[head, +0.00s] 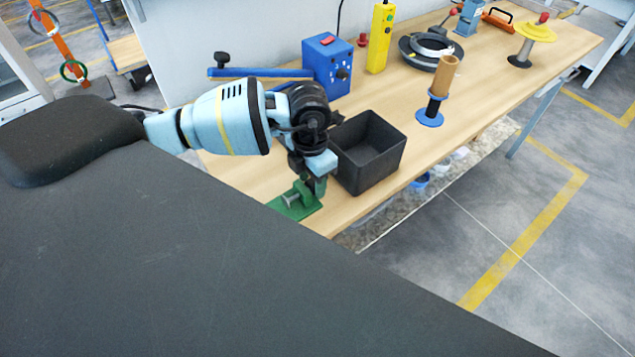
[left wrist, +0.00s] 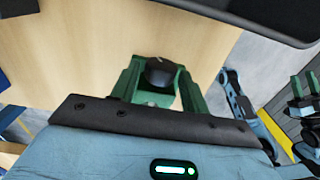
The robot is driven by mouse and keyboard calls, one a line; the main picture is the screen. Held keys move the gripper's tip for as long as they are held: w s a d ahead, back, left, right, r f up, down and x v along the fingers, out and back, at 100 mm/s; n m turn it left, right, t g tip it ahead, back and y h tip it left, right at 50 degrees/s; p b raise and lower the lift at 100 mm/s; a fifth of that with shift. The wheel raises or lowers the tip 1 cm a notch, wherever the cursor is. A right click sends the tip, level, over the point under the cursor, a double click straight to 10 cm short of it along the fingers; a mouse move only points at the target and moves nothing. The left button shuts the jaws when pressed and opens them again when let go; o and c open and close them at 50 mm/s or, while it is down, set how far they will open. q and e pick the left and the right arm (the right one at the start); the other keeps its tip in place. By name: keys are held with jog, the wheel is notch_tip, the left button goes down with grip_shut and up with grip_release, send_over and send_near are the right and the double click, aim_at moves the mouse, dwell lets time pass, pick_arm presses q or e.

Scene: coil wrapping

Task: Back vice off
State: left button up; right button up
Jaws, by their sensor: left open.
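A small green vice (head: 290,206) with a grey cylindrical part sits at the near edge of the wooden bench, left of the black bin. My left gripper (head: 314,184) points down right at it and partly covers it. My right gripper is not in the head view.
A black open bin (head: 372,160) stands close to the right of my left gripper. A blue control box (head: 328,66) is behind, with a yellow box (head: 380,38) beside it. A spool stand (head: 434,105) and a dark coil (head: 425,50) stand farther right.

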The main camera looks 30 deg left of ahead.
pick_arm(q)
jog(key=h, duration=0.1)
jog(key=g+h+b, duration=0.1)
jog(key=shift+w+a+f+h, duration=0.1)
jog(key=shift+a+f+h, duration=0.2)
jog(key=shift+a+h, duration=0.1)
jog(key=shift+r+g+h, duration=0.15)
jog(key=shift+g+h, duration=0.15)
jog(key=shift+r, duration=0.15)
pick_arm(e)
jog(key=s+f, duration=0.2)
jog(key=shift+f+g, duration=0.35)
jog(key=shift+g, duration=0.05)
pick_arm(q)
jog(key=shift+w, duration=0.1)
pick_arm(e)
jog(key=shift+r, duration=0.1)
